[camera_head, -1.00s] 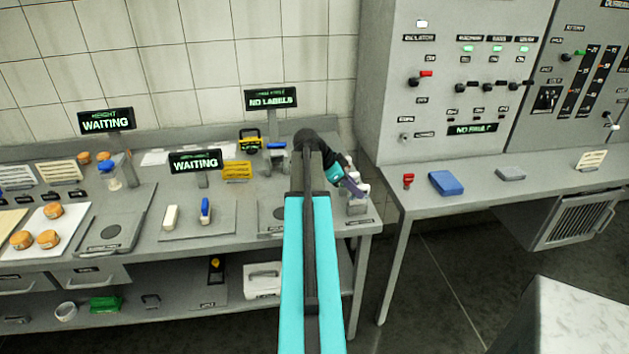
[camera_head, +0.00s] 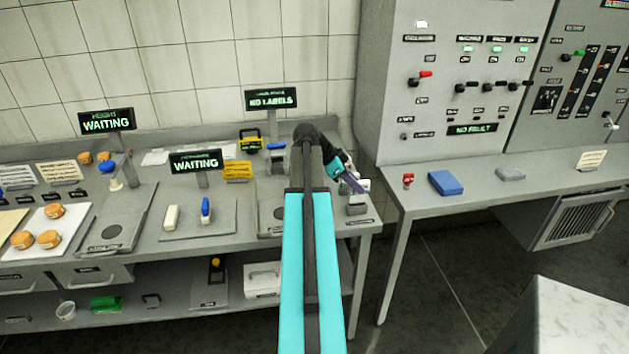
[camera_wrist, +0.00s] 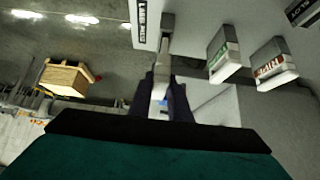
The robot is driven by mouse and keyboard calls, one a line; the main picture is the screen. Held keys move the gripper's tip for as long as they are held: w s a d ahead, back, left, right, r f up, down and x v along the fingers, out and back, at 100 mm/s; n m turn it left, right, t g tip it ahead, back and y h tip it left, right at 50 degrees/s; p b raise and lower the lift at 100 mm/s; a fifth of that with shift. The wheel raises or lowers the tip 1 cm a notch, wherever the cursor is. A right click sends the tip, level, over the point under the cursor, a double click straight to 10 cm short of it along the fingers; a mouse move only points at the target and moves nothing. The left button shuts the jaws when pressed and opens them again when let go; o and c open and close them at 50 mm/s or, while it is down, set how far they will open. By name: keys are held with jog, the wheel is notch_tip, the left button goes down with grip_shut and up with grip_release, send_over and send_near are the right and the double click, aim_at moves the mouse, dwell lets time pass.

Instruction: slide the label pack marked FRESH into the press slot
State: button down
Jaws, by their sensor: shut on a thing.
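My gripper (camera_head: 355,185) is over the right end of the long bench. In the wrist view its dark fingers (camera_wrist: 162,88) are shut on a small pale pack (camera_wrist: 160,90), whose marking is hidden. Beside it are a pack with a green label (camera_wrist: 224,56), too blurred to read, and a pack with a red label (camera_wrist: 272,68) that seems to read RIPE. A LABEL PACKS sign (camera_wrist: 145,25) is close to the fingers. The head view shows a NO LABELS display (camera_head: 271,99) above a blue-topped device (camera_head: 277,155); I cannot make out its slot.
Two WAITING displays (camera_head: 107,121) (camera_head: 195,161) stand to the left. A side table holds a blue block (camera_head: 445,183). A gap separates bench and table.

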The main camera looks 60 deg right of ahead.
jog(key=shift+r+p, duration=0.3)
jog(key=shift+r, duration=0.65)
dwell(0.4)
jog(key=shift+r+p, duration=0.3)
jog(key=shift+r, duration=1.1)
